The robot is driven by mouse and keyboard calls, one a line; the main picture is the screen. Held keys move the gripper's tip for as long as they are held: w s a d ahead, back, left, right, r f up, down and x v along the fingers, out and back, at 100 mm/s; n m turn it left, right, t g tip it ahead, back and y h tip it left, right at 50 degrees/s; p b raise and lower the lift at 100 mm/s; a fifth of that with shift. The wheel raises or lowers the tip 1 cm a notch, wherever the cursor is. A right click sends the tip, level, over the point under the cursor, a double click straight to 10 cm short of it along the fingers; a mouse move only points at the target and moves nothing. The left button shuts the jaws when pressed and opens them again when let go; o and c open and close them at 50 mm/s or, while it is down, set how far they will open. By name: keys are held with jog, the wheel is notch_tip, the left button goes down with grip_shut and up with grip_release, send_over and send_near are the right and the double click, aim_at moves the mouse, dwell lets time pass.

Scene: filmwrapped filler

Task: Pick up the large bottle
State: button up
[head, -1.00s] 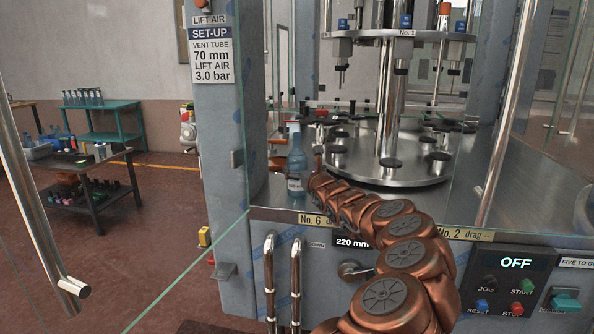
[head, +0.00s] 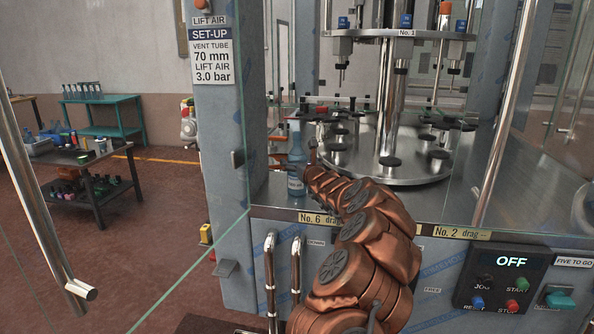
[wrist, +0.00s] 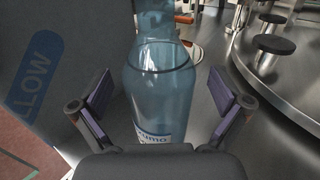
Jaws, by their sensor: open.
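The large bottle (head: 296,160) is clear blue with a white label and stands upright on the machine's metal deck, beside the left post. In the wrist view the bottle (wrist: 160,85) fills the middle, between the two open fingers of my gripper (wrist: 160,103). A gap shows between each finger pad and the bottle. Part of its label shows low in the wrist view, and the bottle's base is hidden by my gripper's body. In the head view my copper-coloured arm reaches up to the bottle's right side, and the fingers are hard to make out there.
The round turntable (head: 385,172) with several dark-topped pedestals stands to the right of the bottle. A grey-blue post (head: 218,130) rises close on its left. A control box (head: 508,284) reads OFF at the lower right. Tables with bottles stand far left.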

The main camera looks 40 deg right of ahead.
jog(key=shift+w, duration=0.15)
jog(key=c, duration=1.2)
jog(key=shift+c, duration=0.2)
